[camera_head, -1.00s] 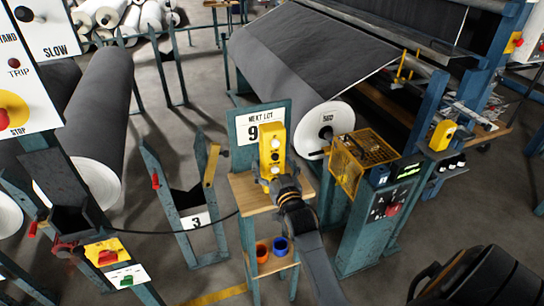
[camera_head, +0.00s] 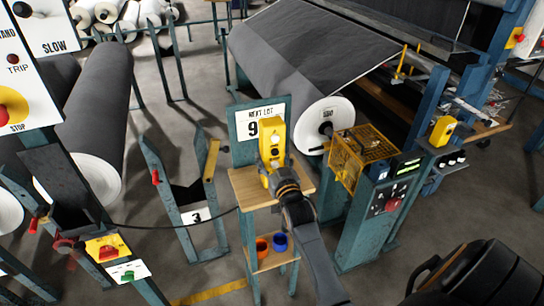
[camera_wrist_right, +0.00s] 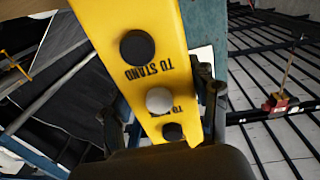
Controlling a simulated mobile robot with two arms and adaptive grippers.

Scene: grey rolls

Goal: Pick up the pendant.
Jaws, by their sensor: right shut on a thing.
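The pendant (camera_head: 271,138) is a yellow control box with a column of buttons. It stands upright above the small wooden shelf (camera_head: 242,186), in front of the "NEXT LOT" sign. My right gripper (camera_head: 274,175) is shut around its lower part. In the right wrist view, the pendant (camera_wrist_right: 135,50) shows dark and white buttons and the words "TO STAND", with the right gripper's fingers (camera_wrist_right: 158,112) at its two sides. I cannot tell whether its lower end touches the shelf. My left gripper is not in view.
The "NEXT LOT" sign (camera_head: 246,122) stands close behind the pendant. A yellow mesh cage (camera_head: 347,166) on a teal cabinet is just to the right. Orange and blue cups (camera_head: 280,242) sit on the lower shelf. A large grey roll (camera_head: 310,65) lies behind.

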